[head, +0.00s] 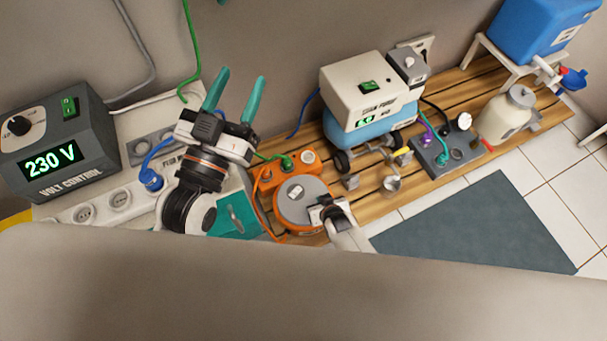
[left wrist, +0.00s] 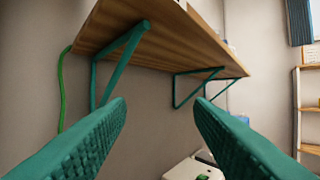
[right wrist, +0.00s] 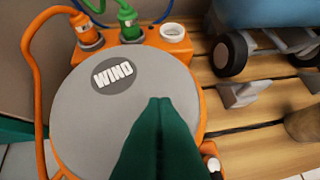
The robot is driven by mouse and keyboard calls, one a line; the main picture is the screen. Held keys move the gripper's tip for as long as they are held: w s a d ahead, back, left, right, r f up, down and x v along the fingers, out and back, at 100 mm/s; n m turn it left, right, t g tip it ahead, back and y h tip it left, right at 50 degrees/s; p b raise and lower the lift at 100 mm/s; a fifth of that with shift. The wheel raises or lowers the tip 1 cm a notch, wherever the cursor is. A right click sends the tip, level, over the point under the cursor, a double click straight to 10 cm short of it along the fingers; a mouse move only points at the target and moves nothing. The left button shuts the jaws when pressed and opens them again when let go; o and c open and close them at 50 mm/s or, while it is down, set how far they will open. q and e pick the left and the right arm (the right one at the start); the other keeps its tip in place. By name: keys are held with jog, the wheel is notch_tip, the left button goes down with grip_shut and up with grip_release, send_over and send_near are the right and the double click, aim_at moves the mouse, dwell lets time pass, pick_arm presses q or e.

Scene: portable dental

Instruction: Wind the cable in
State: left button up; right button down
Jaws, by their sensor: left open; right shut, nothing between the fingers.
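The orange cable reel (head: 318,172) stands on the wooden slats, with a grey disc (head: 291,209) on top. In the right wrist view the disc (right wrist: 85,120) bears a round WIND label (right wrist: 114,74). An orange cable (right wrist: 38,60) loops along the reel's left side. A green plug (right wrist: 127,18) and an orange plug (right wrist: 86,30) sit at its back edge. My right gripper (right wrist: 160,100) is shut and empty over the disc, right of and below the label; contact is unclear. My left gripper (head: 240,76) is open, raised and empty, pointing away from the reel.
A grey voltage box (head: 55,140) reading 230 V and a socket strip (head: 85,213) stand at left. Right of the reel are a compressor (head: 368,95), a small grey control box (head: 445,155) and a cream bottle (head: 505,112). A grey mat (head: 480,225) lies clear in front.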

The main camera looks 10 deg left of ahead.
pick_arm(q)
jog(key=shift+s+a+f, duration=0.1)
jog(key=shift+s+f, duration=0.05)
jog(key=shift+f, duration=0.15)
pick_arm(e)
jog(key=shift+s+a, duration=0.1)
jog(key=shift+s, duration=0.15)
pick_arm(q)
jog(key=shift+g, duration=0.3)
